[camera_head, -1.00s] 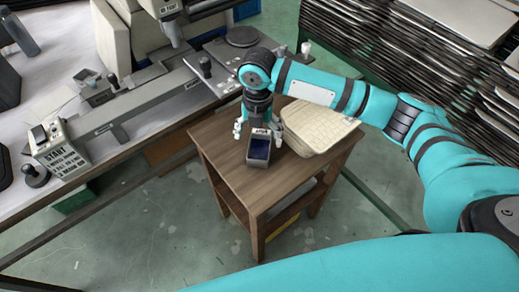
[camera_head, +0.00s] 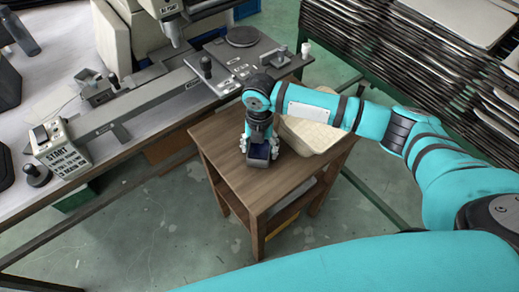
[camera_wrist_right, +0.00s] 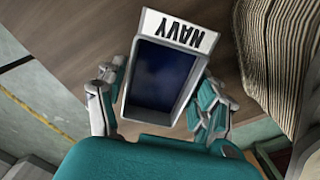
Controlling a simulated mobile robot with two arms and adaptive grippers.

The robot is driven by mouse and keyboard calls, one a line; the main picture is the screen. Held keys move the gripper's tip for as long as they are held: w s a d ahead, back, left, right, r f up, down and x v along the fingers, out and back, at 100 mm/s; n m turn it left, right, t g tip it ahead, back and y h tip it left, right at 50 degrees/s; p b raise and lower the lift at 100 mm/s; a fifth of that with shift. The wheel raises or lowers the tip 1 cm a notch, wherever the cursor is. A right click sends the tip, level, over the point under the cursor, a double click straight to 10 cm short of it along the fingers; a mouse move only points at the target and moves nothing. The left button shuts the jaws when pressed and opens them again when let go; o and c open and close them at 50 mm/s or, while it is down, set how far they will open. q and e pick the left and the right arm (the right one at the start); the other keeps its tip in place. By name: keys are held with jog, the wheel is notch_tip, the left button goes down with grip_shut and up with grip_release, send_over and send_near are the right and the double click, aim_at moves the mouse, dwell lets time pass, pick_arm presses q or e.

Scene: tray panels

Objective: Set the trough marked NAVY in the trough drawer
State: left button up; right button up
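The trough marked NAVY (camera_head: 259,153) is a small grey box with a dark blue inside, standing on the small wooden table (camera_head: 283,186). In the right wrist view the trough (camera_wrist_right: 160,77) shows its white NAVY label upside down on the far rim. My right gripper (camera_head: 260,150) is over it from above, with one finger on each side. In the right wrist view the fingers (camera_wrist_right: 160,100) lie close against both side walls, and it looks shut on the trough. My left gripper is not in view. I cannot make out a trough drawer.
Racks of stacked trays (camera_head: 420,60) stand at the back right. The table's front is clear.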

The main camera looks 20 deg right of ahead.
jog(key=c, duration=1.2)
jog(key=shift+o, duration=0.2)
jog(key=shift+r, duration=0.1)
